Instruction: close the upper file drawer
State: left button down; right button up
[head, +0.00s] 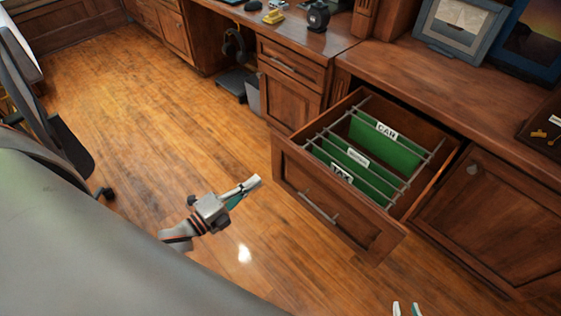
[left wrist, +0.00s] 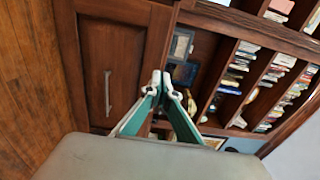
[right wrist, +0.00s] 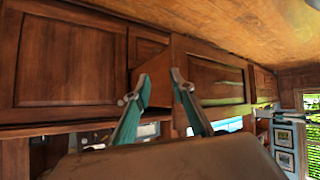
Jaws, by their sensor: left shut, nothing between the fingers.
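The upper file drawer (head: 325,206) is pulled well out of the wood cabinet in the head view. Its front has a metal handle (head: 318,207). Green hanging folders with labels such as CAR and TAX sit inside on metal rails. My left gripper (head: 249,188) is shut and empty, to the left of the drawer front and apart from it. In the left wrist view its fingertips (left wrist: 163,82) meet, beside a wood panel with a handle (left wrist: 107,93). My right gripper (head: 406,309) shows only its tips at the bottom edge, right of the drawer front. Its fingers (right wrist: 157,93) are apart and empty.
A cabinet door (head: 490,222) stands right of the drawer, and a closed desk drawer (head: 290,66) is to its left. Framed pictures (head: 460,28) stand on the cabinet top. An office chair (head: 50,125) is at far left. The wood floor (head: 160,110) is mostly clear.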

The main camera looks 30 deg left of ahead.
aim_at(295, 151)
pick_arm(q)
jog(key=b+x, duration=0.1)
jog(key=x, duration=1.2)
jog(key=shift+w+f+b, duration=0.1)
jog(key=shift+w+b, duration=0.05)
jog(key=shift+b, duration=0.15)
jog(key=shift+w+d, duration=0.15)
jog(key=shift+w, duration=0.2)
